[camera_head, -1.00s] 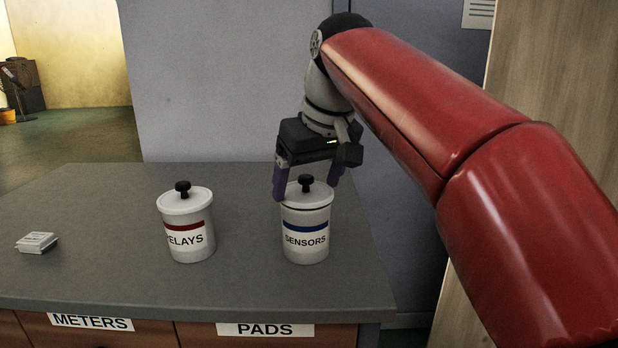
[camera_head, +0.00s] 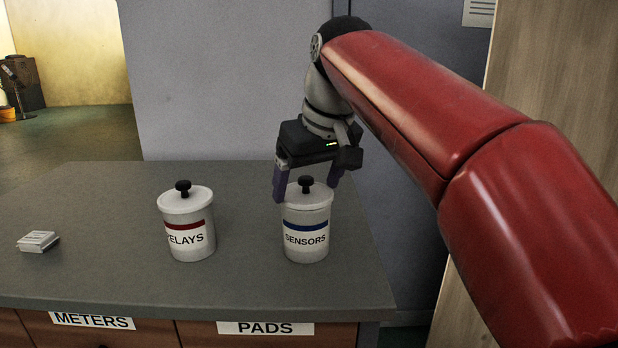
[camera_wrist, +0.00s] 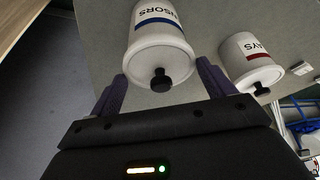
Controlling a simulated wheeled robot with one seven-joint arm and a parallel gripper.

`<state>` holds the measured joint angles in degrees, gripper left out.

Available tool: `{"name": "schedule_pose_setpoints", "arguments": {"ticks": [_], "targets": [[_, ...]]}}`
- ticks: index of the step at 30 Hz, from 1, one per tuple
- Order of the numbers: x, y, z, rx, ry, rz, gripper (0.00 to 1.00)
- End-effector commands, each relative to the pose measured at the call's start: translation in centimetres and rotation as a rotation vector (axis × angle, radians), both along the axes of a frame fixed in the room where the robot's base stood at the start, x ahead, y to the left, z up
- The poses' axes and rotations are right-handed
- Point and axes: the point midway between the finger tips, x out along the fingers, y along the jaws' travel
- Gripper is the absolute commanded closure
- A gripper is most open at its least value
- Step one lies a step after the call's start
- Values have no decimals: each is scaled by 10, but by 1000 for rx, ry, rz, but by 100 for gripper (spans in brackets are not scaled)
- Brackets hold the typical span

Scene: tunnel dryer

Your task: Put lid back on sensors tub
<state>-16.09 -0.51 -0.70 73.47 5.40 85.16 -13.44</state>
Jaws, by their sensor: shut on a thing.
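The sensors tub (camera_head: 306,249) is a white cylinder with a blue stripe and a SENSORS label, upright on the grey counter. Its white lid (camera_head: 310,197) with a black knob (camera_head: 305,184) lies level on the tub's top, with no clear gap showing. My gripper (camera_head: 308,190) points down over it, purple fingers on either side of the lid, shut on the lid's rim. The wrist view shows the lid (camera_wrist: 146,70) and knob (camera_wrist: 161,82) between the two fingers, with the tub (camera_wrist: 157,38) beyond.
A similar white relays tub (camera_head: 191,242), red-striped and lidded, stands to the left with a clear gap. A small white stack (camera_head: 37,241) lies at the far left.

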Motion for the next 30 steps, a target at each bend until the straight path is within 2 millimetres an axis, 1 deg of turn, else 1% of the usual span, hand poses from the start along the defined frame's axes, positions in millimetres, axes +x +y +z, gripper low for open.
{"name": "schedule_pose_setpoints", "arguments": {"ticks": [10, 11, 14, 15, 25, 30], "targets": [[0, 0, 0, 0, -1, 0, 40], [0, 0, 0, 0, -1, 0, 15], [0, 0, 0, 0, -1, 0, 1], [0, 0, 0, 0, -1, 0, 0], [0, 0, 1, 0, 0, 0, 0], [0, 0, 10, 0, -1, 0, 0]]}}
